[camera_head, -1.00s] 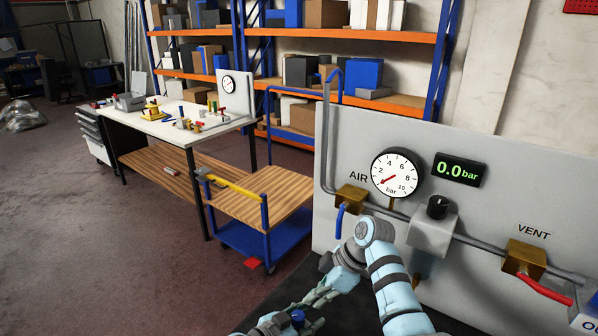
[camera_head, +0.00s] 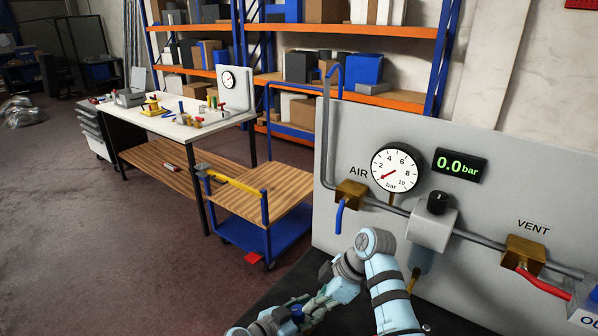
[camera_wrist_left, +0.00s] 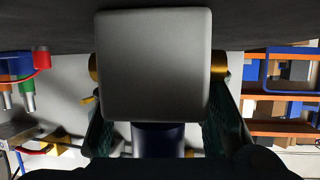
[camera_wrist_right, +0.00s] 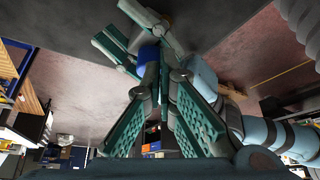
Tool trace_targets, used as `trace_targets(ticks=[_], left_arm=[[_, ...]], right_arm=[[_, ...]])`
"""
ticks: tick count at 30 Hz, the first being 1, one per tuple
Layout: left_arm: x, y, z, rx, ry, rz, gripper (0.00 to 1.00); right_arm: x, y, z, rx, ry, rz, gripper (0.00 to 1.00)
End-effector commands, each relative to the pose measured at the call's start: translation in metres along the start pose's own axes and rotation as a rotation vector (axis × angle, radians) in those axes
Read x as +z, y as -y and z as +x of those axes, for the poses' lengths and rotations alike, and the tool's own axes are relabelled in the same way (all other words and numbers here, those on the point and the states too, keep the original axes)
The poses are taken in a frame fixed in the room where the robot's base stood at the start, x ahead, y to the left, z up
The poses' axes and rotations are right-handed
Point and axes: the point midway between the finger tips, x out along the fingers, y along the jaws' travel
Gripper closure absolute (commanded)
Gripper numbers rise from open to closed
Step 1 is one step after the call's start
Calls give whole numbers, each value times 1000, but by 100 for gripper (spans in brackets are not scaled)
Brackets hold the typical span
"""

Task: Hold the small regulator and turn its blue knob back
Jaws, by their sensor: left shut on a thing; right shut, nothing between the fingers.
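The small regulator shows in the left wrist view as a grey block (camera_wrist_left: 153,65) with brass fittings on both sides and a dark blue knob (camera_wrist_left: 158,138) beneath it. My left gripper (camera_wrist_left: 157,125) is shut on it, one finger on each side. In the head view the blue knob (camera_head: 297,312) is at the bottom edge, partly covered by my grippers. My right gripper (camera_head: 318,304) is shut and empty, its fingertips close to the knob. In the right wrist view the blue knob (camera_wrist_right: 149,54) shows just beyond the fingertips (camera_wrist_right: 163,72); contact cannot be told.
The grey panel (camera_head: 345,225) on the right carries a gauge (camera_head: 396,167), a 0.0 bar display (camera_head: 458,165), a black-knobbed regulator (camera_head: 432,228), and brass AIR (camera_head: 350,195) and VENT (camera_head: 523,255) valves. A blue cart (camera_head: 262,205) stands left of it. Open floor lies farther left.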

Motion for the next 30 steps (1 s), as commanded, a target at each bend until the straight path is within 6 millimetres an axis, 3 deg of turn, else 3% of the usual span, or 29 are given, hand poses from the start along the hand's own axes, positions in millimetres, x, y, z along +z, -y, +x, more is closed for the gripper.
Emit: trace_targets(ticks=[7, 30], left_arm=[[1, 0, 0, 0, 2, 0, 96], [1, 0, 0, 0, 2, 0, 96]], right_arm=[[11, 0, 20, 1, 0, -2, 100], [7, -2, 23, 1, -1, -1, 100]])
